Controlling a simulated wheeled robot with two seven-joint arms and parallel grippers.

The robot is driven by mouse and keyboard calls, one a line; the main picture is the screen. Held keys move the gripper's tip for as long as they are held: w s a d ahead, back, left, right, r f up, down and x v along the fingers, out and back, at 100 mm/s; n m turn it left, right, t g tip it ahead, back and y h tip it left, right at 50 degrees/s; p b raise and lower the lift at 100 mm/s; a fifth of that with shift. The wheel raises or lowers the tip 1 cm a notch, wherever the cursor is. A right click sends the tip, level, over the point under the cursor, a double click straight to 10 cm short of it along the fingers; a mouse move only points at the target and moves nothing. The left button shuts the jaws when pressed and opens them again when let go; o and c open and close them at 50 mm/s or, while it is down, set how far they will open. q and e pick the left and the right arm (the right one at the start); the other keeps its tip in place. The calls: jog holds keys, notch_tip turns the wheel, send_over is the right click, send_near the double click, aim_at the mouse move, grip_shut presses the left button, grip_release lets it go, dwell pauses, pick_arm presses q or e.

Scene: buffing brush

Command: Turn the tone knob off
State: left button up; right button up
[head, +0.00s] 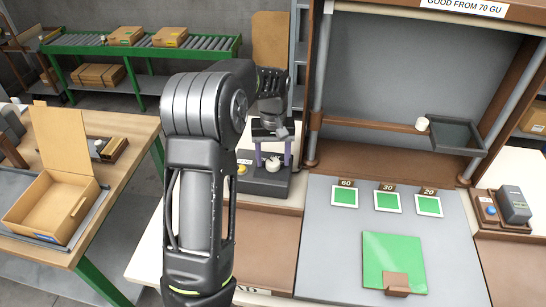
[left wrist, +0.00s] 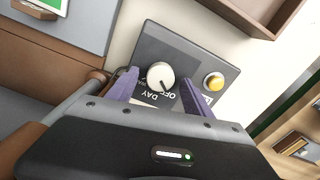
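The tone knob (left wrist: 160,75) is a round cream-white dial on a dark grey panel (left wrist: 185,48). A dark pointer mark on it aims to the lower right, near printed words that look like "OFF" and "DAY". In the head view the knob (head: 273,163) sits on the dark box below my left gripper. My left gripper (left wrist: 159,80) is open, its purple fingers on either side of the knob with small gaps showing; I cannot tell whether they reach down to its sides. It also shows in the head view (head: 272,152), pointing down. My right gripper is not in view.
A yellow button (left wrist: 213,82) sits beside the knob on the panel. In the head view a grey board with a green plate (head: 392,262) lies to the right, and a dark tray (head: 455,134) stands behind it. An open cardboard box (head: 52,205) is on the left table.

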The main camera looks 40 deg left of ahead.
aim_at(273, 161)
pick_arm(q)
jog(key=shift+r, duration=0.1)
notch_tip(273, 161, up, 8)
jog(key=shift+f+b, duration=0.2)
jog(key=shift+b, duration=0.35)
dwell(0.5)
